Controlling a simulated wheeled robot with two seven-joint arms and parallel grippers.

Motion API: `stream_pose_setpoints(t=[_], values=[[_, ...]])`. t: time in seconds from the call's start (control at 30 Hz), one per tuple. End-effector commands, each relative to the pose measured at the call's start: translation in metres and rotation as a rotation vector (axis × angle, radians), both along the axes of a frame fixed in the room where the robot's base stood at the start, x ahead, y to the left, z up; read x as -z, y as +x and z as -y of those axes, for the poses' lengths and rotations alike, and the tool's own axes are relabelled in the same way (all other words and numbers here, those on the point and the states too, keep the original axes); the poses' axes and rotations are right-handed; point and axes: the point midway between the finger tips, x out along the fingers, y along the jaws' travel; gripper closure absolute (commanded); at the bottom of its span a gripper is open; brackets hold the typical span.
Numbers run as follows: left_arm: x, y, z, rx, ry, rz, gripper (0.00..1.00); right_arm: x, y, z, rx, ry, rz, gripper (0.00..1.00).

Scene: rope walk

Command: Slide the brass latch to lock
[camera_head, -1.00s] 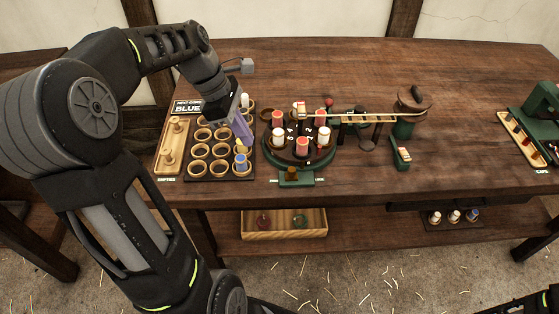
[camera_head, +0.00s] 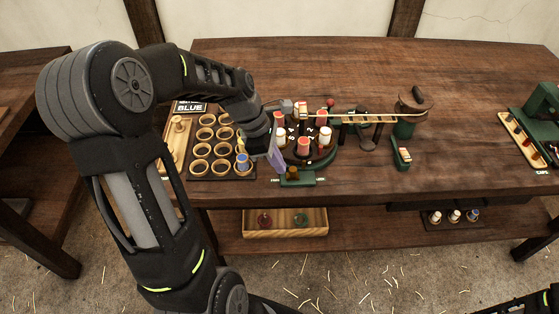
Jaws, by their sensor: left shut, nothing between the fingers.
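The brass latch (camera_head: 292,173) is a small brownish knob on a green block (camera_head: 301,182) at the front of the round green turntable (camera_head: 325,160). My left gripper (camera_head: 277,162) is shut and empty. Its pale purple fingers point down at the turntable's front left edge, just left of and above the latch in the picture. Whether the fingertips touch the latch or block cannot be told. The gripper hides part of the turntable's left side. My right gripper is not in view; only a dark piece of my arm shows at the lower right corner.
The turntable carries several red and white spools (camera_head: 304,145). Left of it is a tray of round cups (camera_head: 200,167) with a blue spool (camera_head: 242,163). The table front right of the latch is clear.

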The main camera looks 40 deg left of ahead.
Motion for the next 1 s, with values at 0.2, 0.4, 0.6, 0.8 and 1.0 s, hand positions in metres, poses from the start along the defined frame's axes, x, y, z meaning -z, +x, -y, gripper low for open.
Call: stream_pose_setpoints(t=[0.2, 0.4, 0.6, 0.8, 1.0], values=[[0.000, 0.001, 0.003, 0.000, 0.000, 0.000, 1.00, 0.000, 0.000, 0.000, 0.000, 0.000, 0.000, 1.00], [0.000, 0.003, 0.004, 0.001, 0.000, 0.000, 1.00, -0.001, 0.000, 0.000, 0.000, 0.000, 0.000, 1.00], [-0.002, 0.021, 0.028, 0.006, 0.000, -0.001, 1.00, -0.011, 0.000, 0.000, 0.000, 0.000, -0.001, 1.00], [0.000, 0.030, 0.040, 0.001, -0.001, 0.001, 1.00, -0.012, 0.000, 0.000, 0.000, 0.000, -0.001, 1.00], [0.000, 0.030, 0.041, 0.001, -0.001, 0.002, 1.00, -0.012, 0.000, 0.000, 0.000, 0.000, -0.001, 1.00]])
